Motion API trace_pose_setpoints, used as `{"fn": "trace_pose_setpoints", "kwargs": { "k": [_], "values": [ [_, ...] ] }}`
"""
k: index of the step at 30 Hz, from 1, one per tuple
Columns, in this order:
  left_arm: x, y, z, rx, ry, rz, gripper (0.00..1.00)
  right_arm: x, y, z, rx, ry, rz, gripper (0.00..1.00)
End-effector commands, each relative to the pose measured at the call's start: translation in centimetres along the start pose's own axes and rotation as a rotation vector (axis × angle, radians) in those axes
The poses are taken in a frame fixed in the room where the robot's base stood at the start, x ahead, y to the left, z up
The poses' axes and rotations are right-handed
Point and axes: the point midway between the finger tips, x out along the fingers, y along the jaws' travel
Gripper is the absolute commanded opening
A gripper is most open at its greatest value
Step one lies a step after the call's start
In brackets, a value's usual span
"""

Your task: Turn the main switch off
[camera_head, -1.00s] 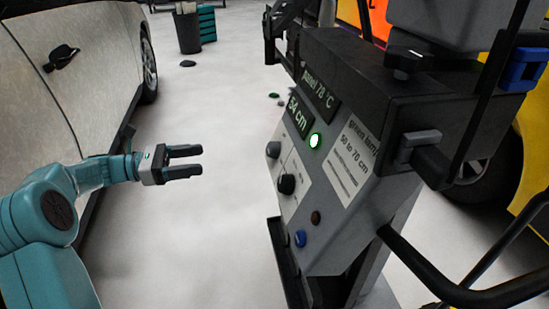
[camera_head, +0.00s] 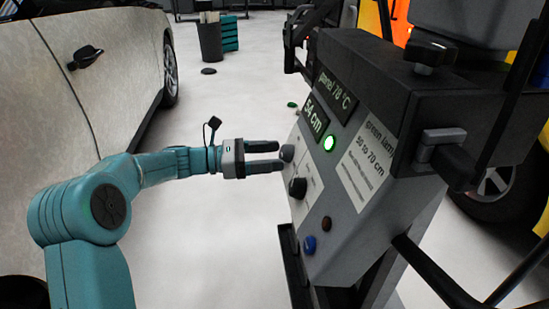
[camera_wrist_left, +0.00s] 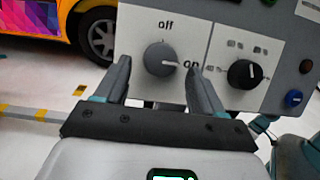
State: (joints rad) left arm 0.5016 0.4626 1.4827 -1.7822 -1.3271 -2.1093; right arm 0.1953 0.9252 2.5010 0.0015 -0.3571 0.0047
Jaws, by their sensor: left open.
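The main switch is a grey round knob (camera_wrist_left: 160,58) on a white panel with "off" above it and "on" to its right. Its mark seems to point toward "on". In the head view the knob (camera_head: 287,153) is on the left side of the grey control box (camera_head: 345,215). My left gripper (camera_head: 278,156) is open, its two fingers pointing at the knob. In the left wrist view the fingers (camera_wrist_left: 158,68) stand on either side of the knob; I cannot tell whether they touch it. My right gripper is not in view.
A black knob (camera_wrist_left: 245,74) sits beside the switch on the panel. A blue button (camera_head: 309,244) and a brown button (camera_head: 326,223) are lower on the box. A green lamp (camera_head: 329,143) is lit. A car (camera_head: 85,75) stands at the left; the floor between is clear.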

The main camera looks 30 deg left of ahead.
Motion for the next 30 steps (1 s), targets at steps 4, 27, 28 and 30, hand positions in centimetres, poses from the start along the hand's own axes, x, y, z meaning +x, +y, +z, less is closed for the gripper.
{"fn": "trace_pose_setpoints", "kwargs": {
  "k": [4, 27, 28, 30],
  "values": [
    [1.16, -0.01, -0.02, -0.001, -0.001, 0.000, 0.69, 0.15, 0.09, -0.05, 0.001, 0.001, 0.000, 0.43],
    [1.31, -0.09, -0.03, -0.026, -0.001, 0.010, 0.13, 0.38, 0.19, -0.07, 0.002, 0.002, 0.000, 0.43],
    [1.31, -0.11, -0.04, -0.035, -0.001, 0.013, 0.13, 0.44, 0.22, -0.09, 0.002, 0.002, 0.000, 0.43],
    [1.32, -0.16, -0.12, -0.063, -0.001, 0.024, 0.13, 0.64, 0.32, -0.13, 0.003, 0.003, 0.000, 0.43]
  ]
}}
